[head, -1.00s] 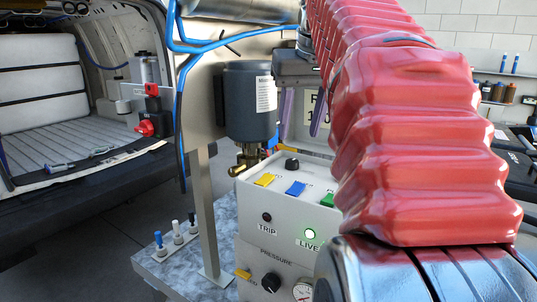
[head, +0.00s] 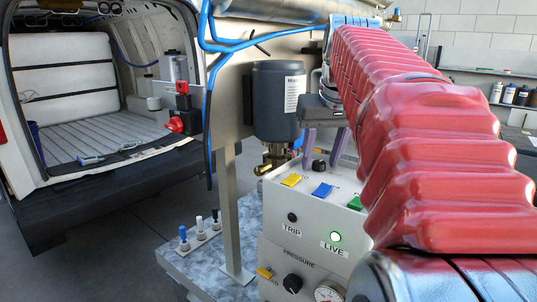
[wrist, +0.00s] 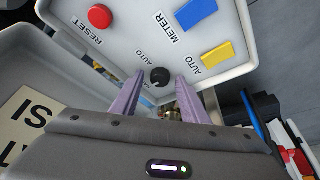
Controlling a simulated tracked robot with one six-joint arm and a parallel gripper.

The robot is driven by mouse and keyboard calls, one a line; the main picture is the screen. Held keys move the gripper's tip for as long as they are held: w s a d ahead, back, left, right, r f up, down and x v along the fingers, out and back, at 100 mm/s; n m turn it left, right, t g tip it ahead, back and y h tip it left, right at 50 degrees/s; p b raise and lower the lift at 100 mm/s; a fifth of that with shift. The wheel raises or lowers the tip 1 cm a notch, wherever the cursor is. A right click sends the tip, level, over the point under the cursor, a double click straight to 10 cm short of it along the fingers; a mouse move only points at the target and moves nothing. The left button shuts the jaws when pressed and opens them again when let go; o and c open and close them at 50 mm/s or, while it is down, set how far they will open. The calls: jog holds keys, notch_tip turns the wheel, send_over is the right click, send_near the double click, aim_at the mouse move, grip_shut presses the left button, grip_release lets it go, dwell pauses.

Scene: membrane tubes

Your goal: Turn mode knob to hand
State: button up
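A small black knob (head: 319,166) stands on top of the light grey control box (head: 283,212). In the wrist view the knob (wrist: 160,77) has an AUTO label at its upper left and a smaller, partly hidden label below. My gripper (head: 322,158) points down at the box top with two purple fingers. In the wrist view the gripper (wrist: 161,84) is open, with one fingertip on each side of the knob and visible gaps between. I cannot tell how far the tips are above the panel. The knob's pointer direction is unclear.
Yellow (head: 291,180), blue (head: 322,190) and green (head: 355,203) blocks sit on the panel; a red RESET button (wrist: 100,17) is nearby. A dark motor (head: 277,100) hangs close on the left. The box front has a lit LIVE lamp (head: 335,237) and a lower black knob (head: 292,283).

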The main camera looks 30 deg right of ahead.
jog(key=c, duration=0.9)
jog(key=shift+c, duration=0.2)
jog(key=shift+n, duration=0.4)
jog(key=n, duration=0.1)
jog(key=n+y, duration=0.1)
jog(key=n, duration=0.2)
jog(key=shift+d+t+y, duration=0.25)
jog(key=shift+t+y, duration=0.05)
jog(key=shift+y, duration=0.1)
jog(key=shift+d+n+y, duration=0.1)
jog(key=shift+n+y, duration=0.7)
jog(key=shift+n, duration=1.2)
jog(key=o, duration=1)
